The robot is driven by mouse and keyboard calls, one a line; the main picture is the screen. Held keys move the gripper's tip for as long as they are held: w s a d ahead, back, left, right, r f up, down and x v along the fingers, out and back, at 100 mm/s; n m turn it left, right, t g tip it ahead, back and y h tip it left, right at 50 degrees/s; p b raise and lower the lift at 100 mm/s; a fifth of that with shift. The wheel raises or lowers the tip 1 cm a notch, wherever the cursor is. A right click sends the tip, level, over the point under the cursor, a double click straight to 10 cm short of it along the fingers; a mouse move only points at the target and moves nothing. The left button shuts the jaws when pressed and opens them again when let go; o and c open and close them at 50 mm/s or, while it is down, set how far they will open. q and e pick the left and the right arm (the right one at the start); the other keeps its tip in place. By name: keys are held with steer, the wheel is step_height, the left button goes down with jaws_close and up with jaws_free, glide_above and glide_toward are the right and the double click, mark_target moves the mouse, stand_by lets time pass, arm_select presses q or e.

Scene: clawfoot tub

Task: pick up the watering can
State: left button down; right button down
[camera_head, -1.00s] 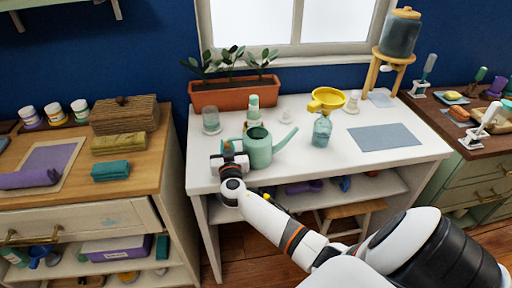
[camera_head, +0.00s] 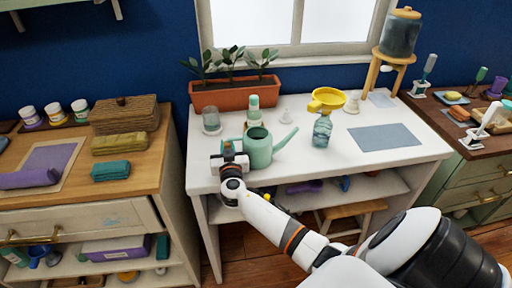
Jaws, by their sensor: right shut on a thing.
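The pale green watering can (camera_head: 259,149) is on or just at the white table (camera_head: 405,157), near its front left part, with its spout pointing right. My right gripper (camera_head: 230,152) is at the can's left side, where the handle is, and is shut on it. The gripper hides part of the handle. I cannot tell whether the can's base touches the table top. My left gripper is not in view.
A planter (camera_head: 235,95) stands behind the can, with a spray bottle (camera_head: 254,108) and a glass jar (camera_head: 211,121) close by. A grey mat (camera_head: 385,137) lies bare at right.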

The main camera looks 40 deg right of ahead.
steer(key=shift+r, duration=0.1)
step_height(320, 180, up, 10)
steer(key=shift+p, duration=0.3)
stand_by(0.3)
steer(key=c, duration=2.1)
jaws_free()
jaws_close()
